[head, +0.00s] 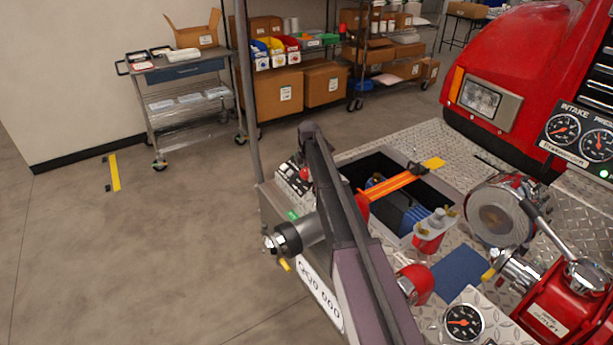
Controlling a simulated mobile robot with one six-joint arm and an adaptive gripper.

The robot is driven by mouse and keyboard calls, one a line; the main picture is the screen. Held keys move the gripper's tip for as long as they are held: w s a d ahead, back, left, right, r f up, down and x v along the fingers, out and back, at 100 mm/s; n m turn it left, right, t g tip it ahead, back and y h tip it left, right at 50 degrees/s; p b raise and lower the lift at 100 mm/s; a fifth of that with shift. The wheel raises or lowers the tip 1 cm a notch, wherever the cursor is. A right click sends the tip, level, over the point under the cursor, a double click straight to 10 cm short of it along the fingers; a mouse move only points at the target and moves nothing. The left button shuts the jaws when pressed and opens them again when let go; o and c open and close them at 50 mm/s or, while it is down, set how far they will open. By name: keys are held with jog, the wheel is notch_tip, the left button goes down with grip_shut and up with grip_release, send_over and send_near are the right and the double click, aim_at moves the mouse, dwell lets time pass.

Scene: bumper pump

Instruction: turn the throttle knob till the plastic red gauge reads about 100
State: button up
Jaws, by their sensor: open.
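My dark arm rises from the bottom middle across the bumper in the head view; I see no gripper fingers. A round gauge (463,322) with a dark face and an orange needle sits on a pale plate at the bottom. Two more dark gauges, the intake gauge (564,129) and the pressure gauge (598,146), sit on a black panel at the right. Which is the plastic red gauge I cannot tell, and the scale numbers are too small to read. A small control box (293,181) with a red knob (304,173) stands left of my arm. I cannot make out which part is the throttle knob.
An open bumper well (378,170) holds blue hose, with an orange strap (392,184) across it. A red pump body (565,305) and a metal cap (502,213) crowd the right. A dark outlet (297,236) juts left. The floor left is mostly clear; a cart (185,68) stands behind.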

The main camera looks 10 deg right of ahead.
dwell(0.3)
jog(key=c, duration=1.2)
jog(key=shift+o, duration=0.2)
jog(key=shift+s+m+t, duration=0.15)
jog(key=shift+m+t, duration=0.45)
jog(key=shift+m, duration=0.5)
jog(key=shift+m+t+b, duration=0.45)
jog(key=shift+m+t, duration=0.15)
jog(key=shift+m, duration=0.4)
jog(key=o, duration=1.2)
jog(key=shift+c, duration=0.2)
jog(key=shift+n, duration=0.3)
